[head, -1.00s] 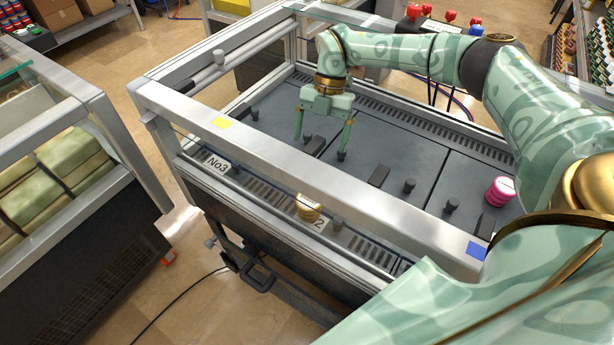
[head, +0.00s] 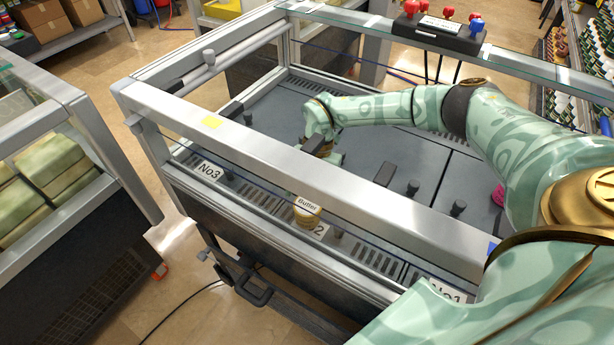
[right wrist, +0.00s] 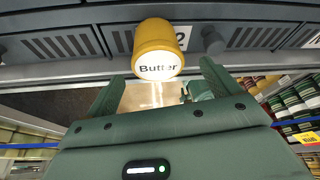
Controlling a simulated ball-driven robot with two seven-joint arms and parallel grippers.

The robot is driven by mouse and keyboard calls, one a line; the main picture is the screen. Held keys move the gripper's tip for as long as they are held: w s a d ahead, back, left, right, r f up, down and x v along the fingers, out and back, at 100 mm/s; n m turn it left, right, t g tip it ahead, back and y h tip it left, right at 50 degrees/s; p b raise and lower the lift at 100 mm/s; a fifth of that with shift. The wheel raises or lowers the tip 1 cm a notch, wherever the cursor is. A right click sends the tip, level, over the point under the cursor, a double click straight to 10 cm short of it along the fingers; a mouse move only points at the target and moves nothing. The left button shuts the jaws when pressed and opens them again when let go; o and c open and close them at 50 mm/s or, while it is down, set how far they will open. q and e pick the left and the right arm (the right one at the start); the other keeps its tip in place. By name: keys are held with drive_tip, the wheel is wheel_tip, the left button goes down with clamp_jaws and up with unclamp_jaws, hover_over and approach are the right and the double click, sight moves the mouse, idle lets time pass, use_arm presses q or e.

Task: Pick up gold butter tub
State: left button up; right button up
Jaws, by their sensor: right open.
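The gold butter tub (head: 307,214) sits at the inner front side of the metal case, by the No2 label, with its white "Butter" lid facing up. In the right wrist view the gold tub (right wrist: 158,38) is ahead of the gripper, centred a little beyond the gap between the fingers. My right gripper (right wrist: 160,82) is open and empty, with a finger on each side of that gap. In the head view my right gripper (head: 328,158) is low inside the case, behind the front rail, which partly hides it. My left gripper is not in view.
The case's front rail (head: 290,172) crosses above the tub. Black knobs (head: 413,188) stand on the grey case floor. A pink item (head: 498,195) shows at the right, mostly hidden by my arm. Another case (head: 60,120) stands at the left.

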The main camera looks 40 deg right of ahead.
drive_tip(key=x, duration=0.2)
drive_tip(key=b+x, duration=0.1)
drive_tip(key=x, duration=0.1)
drive_tip(key=shift+w+f, duration=0.2)
drive_tip(key=shift+r, duration=0.1)
drive_tip(key=c, duration=1.2)
drive_tip(key=shift+c, duration=0.2)
